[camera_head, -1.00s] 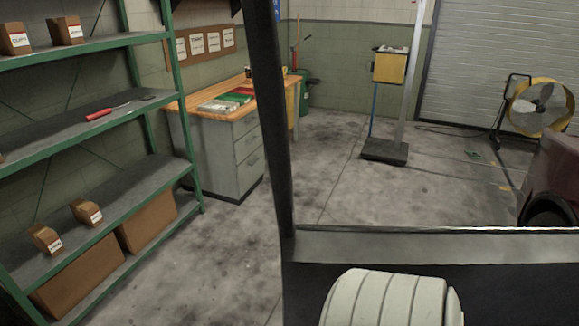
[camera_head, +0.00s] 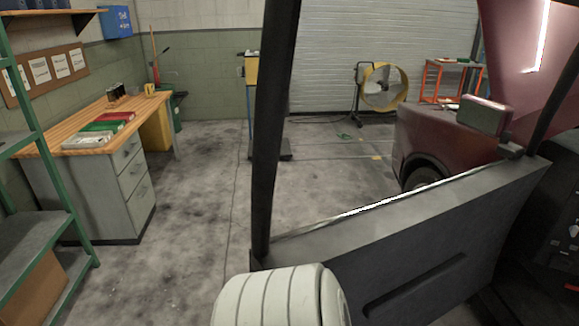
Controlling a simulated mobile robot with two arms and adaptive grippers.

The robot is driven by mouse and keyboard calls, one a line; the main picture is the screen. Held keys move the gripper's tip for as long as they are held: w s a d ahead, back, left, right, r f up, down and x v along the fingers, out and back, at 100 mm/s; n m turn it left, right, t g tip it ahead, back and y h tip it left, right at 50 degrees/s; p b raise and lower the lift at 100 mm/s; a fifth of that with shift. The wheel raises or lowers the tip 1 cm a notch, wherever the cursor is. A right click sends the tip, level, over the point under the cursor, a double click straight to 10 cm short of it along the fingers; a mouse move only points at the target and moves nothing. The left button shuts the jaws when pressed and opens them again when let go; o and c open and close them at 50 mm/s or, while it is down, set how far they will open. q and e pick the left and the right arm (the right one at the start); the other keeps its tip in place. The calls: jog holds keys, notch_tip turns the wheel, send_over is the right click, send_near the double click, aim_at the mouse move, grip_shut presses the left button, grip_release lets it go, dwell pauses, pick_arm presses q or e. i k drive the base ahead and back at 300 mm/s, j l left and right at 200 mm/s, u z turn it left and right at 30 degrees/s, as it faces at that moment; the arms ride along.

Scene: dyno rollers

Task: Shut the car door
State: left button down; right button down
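The car door (camera_head: 430,262) stands open across the lower right, with its dark inner panel facing me. Its black window frame post (camera_head: 272,130) rises near the middle of the view. The door's top edge slopes up to the right toward the hinge side, by the red car (camera_head: 440,145) and its side mirror (camera_head: 484,116). A pale ribbed part, apparently of my arm, overlaps the door's lower left corner; I cannot tell whether it touches the door. Neither gripper shows in the view.
A wooden-topped workbench (camera_head: 100,122) with grey drawers stands at the left, beside green shelving (camera_head: 42,235). A yellow fan (camera_head: 384,87) and an orange cart (camera_head: 452,82) stand at the back. Bare concrete floor lies between the bench and the door.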

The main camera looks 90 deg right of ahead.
aim_at(411, 258)
jog(key=i+z, duration=0.15)
jog(key=z, duration=0.25)
jog(key=i+z, duration=0.2)
jog(key=z, duration=0.25)
jog(key=i+z, duration=0.15)
jog(key=z, duration=0.25)
jog(key=i+j+z, duration=0.15)
jog(key=z, duration=0.3)
